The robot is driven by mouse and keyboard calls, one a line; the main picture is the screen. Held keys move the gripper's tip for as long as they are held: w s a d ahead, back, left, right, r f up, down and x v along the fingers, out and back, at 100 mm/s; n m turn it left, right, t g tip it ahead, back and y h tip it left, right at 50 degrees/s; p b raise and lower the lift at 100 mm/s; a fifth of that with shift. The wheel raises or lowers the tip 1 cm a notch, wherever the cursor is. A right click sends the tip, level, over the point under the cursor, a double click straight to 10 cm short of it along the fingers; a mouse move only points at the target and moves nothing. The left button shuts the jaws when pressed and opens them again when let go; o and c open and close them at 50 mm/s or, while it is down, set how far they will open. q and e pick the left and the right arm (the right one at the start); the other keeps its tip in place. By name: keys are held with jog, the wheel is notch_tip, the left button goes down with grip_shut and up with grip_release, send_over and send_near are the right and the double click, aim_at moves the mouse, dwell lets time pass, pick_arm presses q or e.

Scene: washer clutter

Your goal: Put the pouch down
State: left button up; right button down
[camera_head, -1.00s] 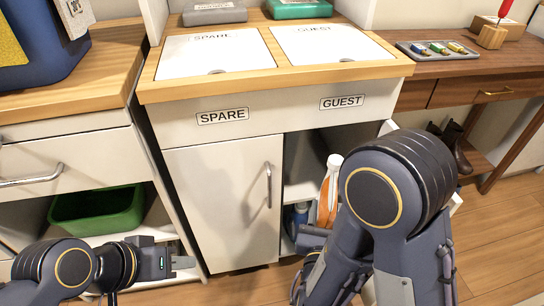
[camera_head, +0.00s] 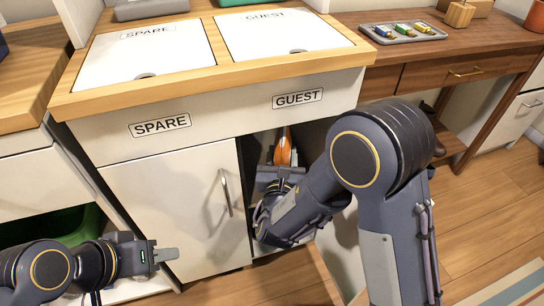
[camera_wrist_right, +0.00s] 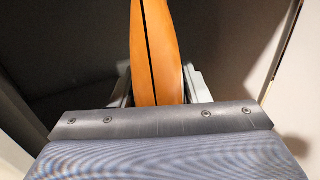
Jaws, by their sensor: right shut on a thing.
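The orange pouch (camera_head: 284,148) is upright inside the open cabinet under the GUEST sign, in my right gripper (camera_head: 281,172). In the right wrist view the pouch (camera_wrist_right: 157,50) shows orange with a dark line down it, between the two fingers of the right gripper (camera_wrist_right: 158,88). Its lower end is hidden by the gripper body, so I cannot tell whether it touches a shelf. My left gripper (camera_head: 167,255) is seen edge-on in front of the closed door on the left, with nothing visible in it; its opening cannot be judged.
The SPARE cabinet door (camera_head: 185,205) is closed, left of the opening. Two white lids (camera_head: 145,48) (camera_head: 280,32) lie on the worktop. A wooden side table (camera_head: 450,55) with a grey tray (camera_head: 403,33) stands at the right. Open wooden floor (camera_head: 490,220) lies at the right.

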jog(key=w, duration=0.2)
jog(key=w+a, duration=0.1)
jog(key=w, duration=0.1)
jog(key=w+b, duration=0.1)
jog(key=shift+w+a, duration=0.4)
notch_tip(320, 180, down, 7)
jog(key=w+b, duration=0.1)
jog(key=b, duration=0.2)
jog(key=shift+a+b, duration=0.2)
jog(key=shift+b, duration=0.2)
jog(key=shift+f, duration=0.15)
jog(key=c, duration=0.8)
grip_release()
